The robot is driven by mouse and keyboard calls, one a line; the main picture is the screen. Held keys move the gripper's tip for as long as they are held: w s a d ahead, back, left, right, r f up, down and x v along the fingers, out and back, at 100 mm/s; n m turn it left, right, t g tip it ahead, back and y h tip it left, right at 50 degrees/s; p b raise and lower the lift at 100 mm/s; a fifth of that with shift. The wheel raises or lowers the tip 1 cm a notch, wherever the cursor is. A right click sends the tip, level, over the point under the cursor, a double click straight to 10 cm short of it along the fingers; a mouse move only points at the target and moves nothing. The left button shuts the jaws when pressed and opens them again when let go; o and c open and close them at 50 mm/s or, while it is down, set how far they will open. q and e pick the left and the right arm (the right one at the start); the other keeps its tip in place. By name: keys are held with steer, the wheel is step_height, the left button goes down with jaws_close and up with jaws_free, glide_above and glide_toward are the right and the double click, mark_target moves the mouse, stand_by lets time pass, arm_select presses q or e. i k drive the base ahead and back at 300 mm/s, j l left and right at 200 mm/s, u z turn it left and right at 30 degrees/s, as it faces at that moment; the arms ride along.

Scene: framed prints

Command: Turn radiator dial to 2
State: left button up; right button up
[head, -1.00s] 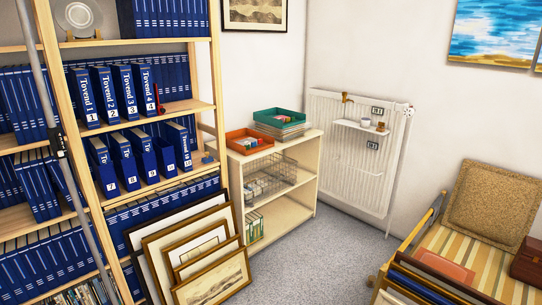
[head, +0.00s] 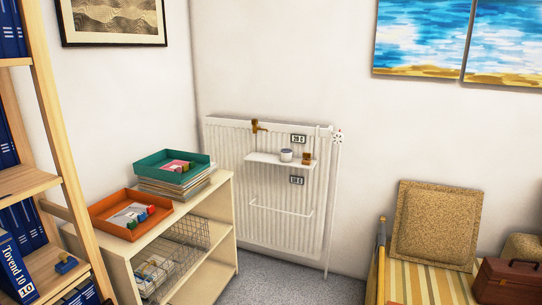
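The white radiator (head: 228,180) stands against the back wall in the middle of the head view. Its dial (head: 338,137) is a small white round knob with reddish marks at the radiator's top right corner, above a vertical white pipe. The number it is set to is too small to read. Neither of my grippers shows in the view.
A cream shelf unit (head: 188,218) with a green tray (head: 150,164) and an orange tray (head: 115,221) stands left of the radiator. A striped seat with a tan cushion (head: 435,225) is at right. Grey floor (head: 270,280) lies free between them.

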mark_target(338, 138)
steer(key=i+j+z, duration=0.8)
steer(key=k+j, duration=0.05)
steer(key=k, duration=0.05)
